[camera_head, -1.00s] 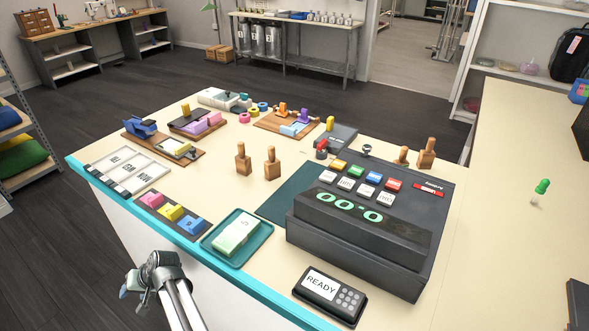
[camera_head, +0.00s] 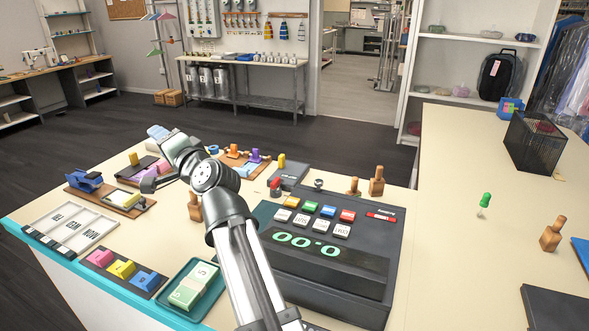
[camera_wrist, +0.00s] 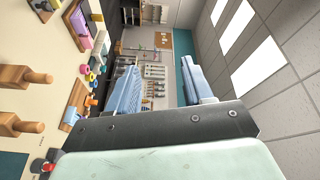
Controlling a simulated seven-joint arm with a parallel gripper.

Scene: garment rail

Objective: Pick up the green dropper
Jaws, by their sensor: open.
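The green dropper (camera_head: 486,200) has a green bulb over a short pale tip. It appears to stand upright on the cream right-hand counter in the head view, with bare surface around it. It does not show in the wrist view. My gripper (camera_head: 157,132) is at the upper left in the head view, raised over the left counter and far from the dropper. In the wrist view its two pale blue fingers (camera_wrist: 158,80) are apart, with nothing between them.
A black cash register (camera_head: 325,255) stands between my arm and the dropper. A wooden stamp (camera_head: 552,234) stands to the dropper's right. A black mesh bin (camera_head: 535,142) is behind it. The right counter (camera_head: 455,160) is clear left of and behind the dropper.

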